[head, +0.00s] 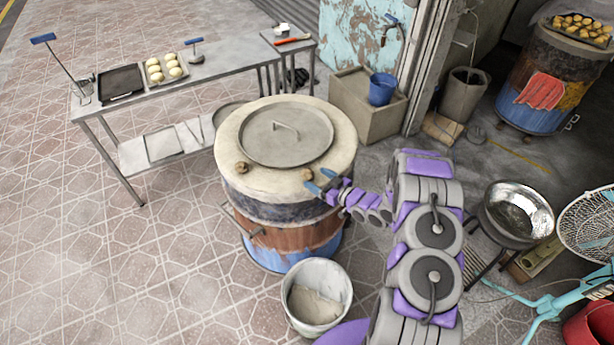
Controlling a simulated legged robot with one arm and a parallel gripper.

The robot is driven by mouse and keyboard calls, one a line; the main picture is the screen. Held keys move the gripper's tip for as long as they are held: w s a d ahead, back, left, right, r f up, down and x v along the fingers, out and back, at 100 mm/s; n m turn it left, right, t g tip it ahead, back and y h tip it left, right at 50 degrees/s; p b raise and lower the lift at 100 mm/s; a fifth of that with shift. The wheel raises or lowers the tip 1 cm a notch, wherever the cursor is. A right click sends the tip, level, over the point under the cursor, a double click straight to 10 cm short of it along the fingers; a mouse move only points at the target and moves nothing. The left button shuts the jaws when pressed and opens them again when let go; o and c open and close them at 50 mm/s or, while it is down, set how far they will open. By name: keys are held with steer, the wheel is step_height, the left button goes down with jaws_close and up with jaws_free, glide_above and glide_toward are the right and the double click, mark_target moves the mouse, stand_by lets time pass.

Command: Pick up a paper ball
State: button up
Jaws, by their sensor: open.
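Two small crumpled brown balls lie on the pale top rim of the barrel oven (228,136), in front of its round metal lid (258,130). The left paper ball (242,168) is well away from my gripper. The right paper ball (308,171) is close to the blue fingertips. My gripper (320,181) reaches in from the right over the rim's front right edge. It is open, with nothing visible between the fingers. I cannot tell whether a fingertip touches the right ball.
A white bucket (300,317) stands on the floor before the oven. A metal table (222,70) with trays and buns is behind left. A metal bowl (517,212) and a fan (590,225) are at right. The tiled floor at left is clear.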

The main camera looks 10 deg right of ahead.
mark_target(312, 177)
steer(key=b+x, duration=0.1)
steer(key=x, duration=0.3)
steer(key=shift+s+a+f, duration=0.1)
steer(key=shift+s+f, duration=0.05)
steer(key=shift+w+a, duration=0.45)
steer(key=shift+c, duration=0.3)
steer(key=shift+d, duration=0.15)
steer(key=c, duration=1)
